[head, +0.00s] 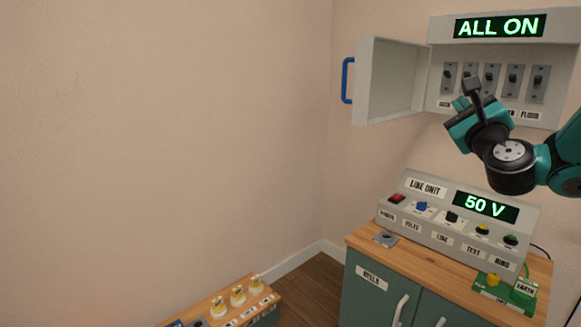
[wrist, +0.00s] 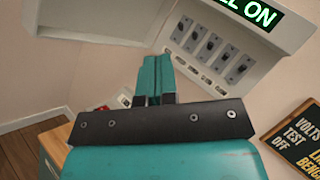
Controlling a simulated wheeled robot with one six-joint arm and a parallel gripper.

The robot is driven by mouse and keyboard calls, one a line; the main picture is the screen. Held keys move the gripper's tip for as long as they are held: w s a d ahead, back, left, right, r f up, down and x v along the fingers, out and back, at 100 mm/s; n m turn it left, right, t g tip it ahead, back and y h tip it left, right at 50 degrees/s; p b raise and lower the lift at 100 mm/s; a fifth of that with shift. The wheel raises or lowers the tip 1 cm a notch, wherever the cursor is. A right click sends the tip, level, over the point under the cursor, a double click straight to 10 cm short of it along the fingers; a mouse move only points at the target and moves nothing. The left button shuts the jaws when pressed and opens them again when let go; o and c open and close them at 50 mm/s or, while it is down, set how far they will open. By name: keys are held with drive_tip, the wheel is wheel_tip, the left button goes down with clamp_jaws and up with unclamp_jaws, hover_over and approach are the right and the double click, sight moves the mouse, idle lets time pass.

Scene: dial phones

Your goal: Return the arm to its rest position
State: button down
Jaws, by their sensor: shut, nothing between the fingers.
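My arm comes in from the right of the head view and reaches across in front of the open switch cabinet (head: 440,92). My gripper (head: 461,103) is just below the row of toggle switches (head: 491,78) in that view, apart from them as far as I can tell. In the wrist view my gripper (wrist: 154,72) shows its teal fingers together with nothing between them. The cabinet (wrist: 272,58) is beyond the fingertips there, tilted in the picture. Its display (head: 499,27) reads ALL ON.
The cabinet door (head: 388,80) with a blue handle stands open to the left. Below my arm, the line unit (head: 425,187) reads 50 V on a wood-topped cupboard (head: 360,238). A low shelf (head: 262,292) holds several yellow-white items. A dark sign (wrist: 295,138) hangs on the wall.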

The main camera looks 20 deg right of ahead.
drive_tip(key=w+a+f+n+g+y, duration=0.1)
drive_tip(key=a+f+n+g+y, duration=0.1)
drive_tip(key=a+n+y, duration=0.7)
drive_tip(key=w+a+f+n+g+y, duration=0.15)
drive_tip(key=a+n+y, duration=0.35)
drive_tip(key=a, duration=0.6)
drive_tip(key=s+a+f+n+g+y, duration=0.2)
drive_tip(key=s+a+f+n+g, duration=0.35)
drive_tip(key=a+n, duration=0.45)
drive_tip(key=s+a+f+n+g+h, duration=0.1)
drive_tip(key=s+a+f+n+g, duration=0.15)
drive_tip(key=s+n+g, duration=0.35)
drive_tip(key=s+a+f+n+g+h, duration=0.1)
drive_tip(key=s+f+n+g+h, duration=0.2)
drive_tip(key=s, duration=0.5)
drive_tip(key=s+a+f+n+g, duration=0.2)
drive_tip(key=s+f+n+g, duration=0.1)
drive_tip(key=s+n, duration=0.35)
wheel_tip(320, 180, up, 30)
drive_tip(key=p, duration=3)
drive_tip(key=shift+d+m, duration=0.2)
drive_tip(key=shift+m, duration=0.25)
drive_tip(key=shift+w+f, duration=0.1)
drive_tip(key=shift+d, duration=0.1)
